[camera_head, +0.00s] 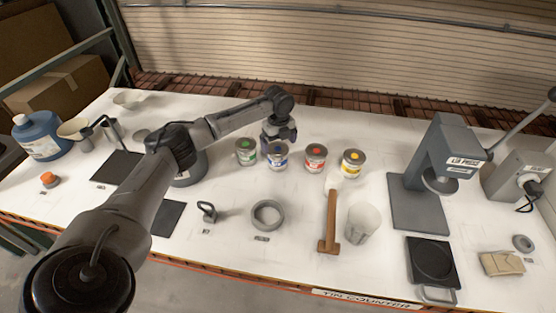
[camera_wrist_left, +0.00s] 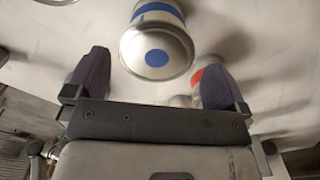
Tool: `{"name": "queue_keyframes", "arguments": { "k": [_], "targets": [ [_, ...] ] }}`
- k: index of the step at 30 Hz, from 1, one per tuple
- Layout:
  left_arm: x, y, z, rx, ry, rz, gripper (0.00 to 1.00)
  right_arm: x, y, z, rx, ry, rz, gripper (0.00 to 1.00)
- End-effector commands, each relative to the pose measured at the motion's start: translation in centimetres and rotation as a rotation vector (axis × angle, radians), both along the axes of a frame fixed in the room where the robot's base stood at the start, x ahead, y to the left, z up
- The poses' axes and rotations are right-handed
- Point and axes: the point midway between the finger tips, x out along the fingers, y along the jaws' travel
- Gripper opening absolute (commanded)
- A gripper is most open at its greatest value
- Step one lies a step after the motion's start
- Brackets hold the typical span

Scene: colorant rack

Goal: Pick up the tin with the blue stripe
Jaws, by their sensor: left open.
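The tin with the blue stripe (camera_head: 277,158) stands upright in the row of tins on the white counter. It has a blue dot on its lid. My left gripper (camera_head: 279,132) is at the tin's far side, close to its top. In the left wrist view the blue-striped tin (camera_wrist_left: 157,42) shows ahead of the open fingers, roughly centred between them, and nothing is held. Whether a finger touches the tin cannot be told. My right gripper is not in view.
The green tin (camera_head: 246,152) stands close on the left and the red tin (camera_head: 315,158) on the right, with the yellow tin (camera_head: 352,163) beyond. A press (camera_head: 440,150) stands at right.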

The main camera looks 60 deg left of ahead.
Motion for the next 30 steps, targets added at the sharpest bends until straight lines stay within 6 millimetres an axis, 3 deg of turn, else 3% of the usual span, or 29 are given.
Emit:
{"name": "queue_keyframes", "arguments": {
  "k": [10,21,30],
  "targets": [
    [-0.1,0.1,-2.2,0.001,0.002,0.001,1.0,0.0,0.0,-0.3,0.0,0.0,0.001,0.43],
    [-0.4,0.2,-6.4,0.0,0.001,0.001,1.0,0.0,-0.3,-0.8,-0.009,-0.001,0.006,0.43],
    [-0.4,0.2,-6.8,0.001,0.0,0.0,1.0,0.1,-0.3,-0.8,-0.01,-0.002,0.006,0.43]
  ]
}}
